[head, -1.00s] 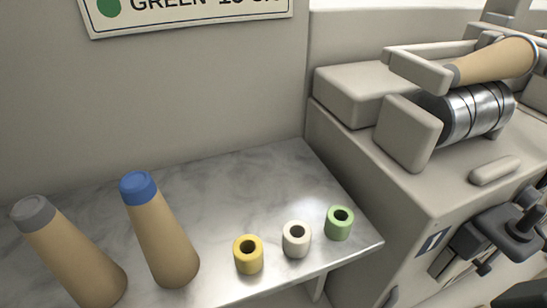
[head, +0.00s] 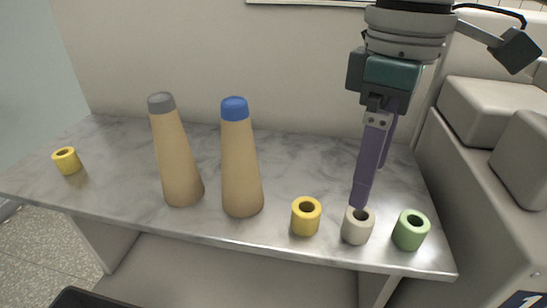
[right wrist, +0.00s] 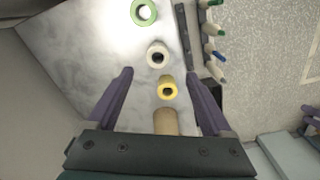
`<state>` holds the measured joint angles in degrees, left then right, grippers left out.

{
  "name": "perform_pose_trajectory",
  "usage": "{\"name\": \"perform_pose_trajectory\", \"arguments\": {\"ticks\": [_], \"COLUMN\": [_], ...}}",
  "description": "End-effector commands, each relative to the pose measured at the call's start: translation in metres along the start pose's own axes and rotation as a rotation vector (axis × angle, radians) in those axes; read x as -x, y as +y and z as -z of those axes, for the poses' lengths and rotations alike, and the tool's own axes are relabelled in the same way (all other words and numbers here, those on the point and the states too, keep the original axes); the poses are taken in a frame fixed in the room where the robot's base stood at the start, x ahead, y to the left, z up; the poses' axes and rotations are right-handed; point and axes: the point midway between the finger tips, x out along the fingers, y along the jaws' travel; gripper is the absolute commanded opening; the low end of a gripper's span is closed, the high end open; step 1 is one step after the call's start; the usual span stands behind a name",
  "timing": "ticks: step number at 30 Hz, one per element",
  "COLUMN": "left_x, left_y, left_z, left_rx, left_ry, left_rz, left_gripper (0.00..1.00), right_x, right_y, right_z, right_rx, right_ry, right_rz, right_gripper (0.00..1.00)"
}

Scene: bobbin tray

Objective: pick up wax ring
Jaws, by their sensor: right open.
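The off-white wax ring (head: 357,229) stands upright on the marble shelf (head: 110,195), between a yellow ring (head: 306,219) and a green ring (head: 410,232). My right gripper (head: 362,203) points down over the wax ring, its fingertips overlapping the ring's top rim in the head view. It is open and empty. In the right wrist view the wax ring (right wrist: 157,54) lies ahead between the spread fingers (right wrist: 158,72), with the yellow ring (right wrist: 168,87) nearer and the green ring (right wrist: 144,12) farther. Whether a finger touches the wax ring I cannot tell. My left gripper is not in view.
Two tan cones, one grey-tipped (head: 175,155) and one blue-tipped (head: 240,165), stand left of the rings. Another yellow ring (head: 67,160) sits at the far left. Pale machine housing (head: 500,110) rises at the right. The shelf's front edge is close to the rings.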

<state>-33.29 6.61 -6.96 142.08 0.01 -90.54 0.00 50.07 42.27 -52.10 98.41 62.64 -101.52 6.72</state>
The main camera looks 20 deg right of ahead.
Motion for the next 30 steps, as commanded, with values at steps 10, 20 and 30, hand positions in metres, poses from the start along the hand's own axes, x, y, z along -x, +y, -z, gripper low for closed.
{"name": "perform_pose_trajectory", "arguments": {"ticks": [10, 20, 30], "left_x": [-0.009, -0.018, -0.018], "left_y": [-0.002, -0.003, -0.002], "left_z": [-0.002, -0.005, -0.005], "left_rx": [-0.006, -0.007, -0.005], "left_ry": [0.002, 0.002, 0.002], "left_rz": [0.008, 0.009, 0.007], "left_gripper": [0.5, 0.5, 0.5], "right_x": [-0.044, -0.088, -0.089], "right_y": [0.001, 0.004, 0.004], "right_z": [-0.001, -0.003, -0.003], "right_rx": [0.001, 0.002, 0.003], "right_ry": [-0.002, 0.0, 0.001], "right_rz": [0.001, -0.001, -0.001], "right_gripper": [0.84, 0.84, 0.74]}}
